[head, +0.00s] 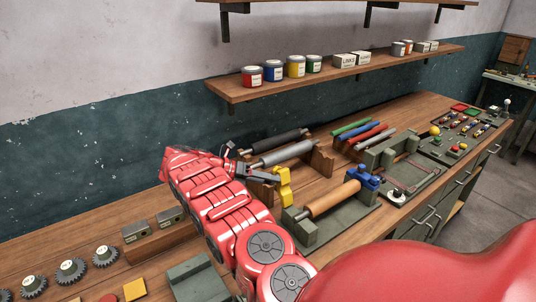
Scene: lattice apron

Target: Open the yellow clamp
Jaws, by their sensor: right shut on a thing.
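The yellow clamp (285,190) stands on the workbench near the middle of the head view, beside the left end of a green-grey fixture and in front of a wooden rack. My right gripper (275,178) reaches it from the left at the end of the red arm. Its dark fingers are shut on the upper part of the clamp. The angle does not show clearly whether the clamp is open or closed. My left gripper is not in view.
A wooden roller (333,199) lies on the fixture, with a blue clamp (363,181) at its right end. Dark and grey rollers rest on the wooden rack (321,160) behind. Gears (71,270) lie at left. A shelf (340,76) with cans and boxes hangs above.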

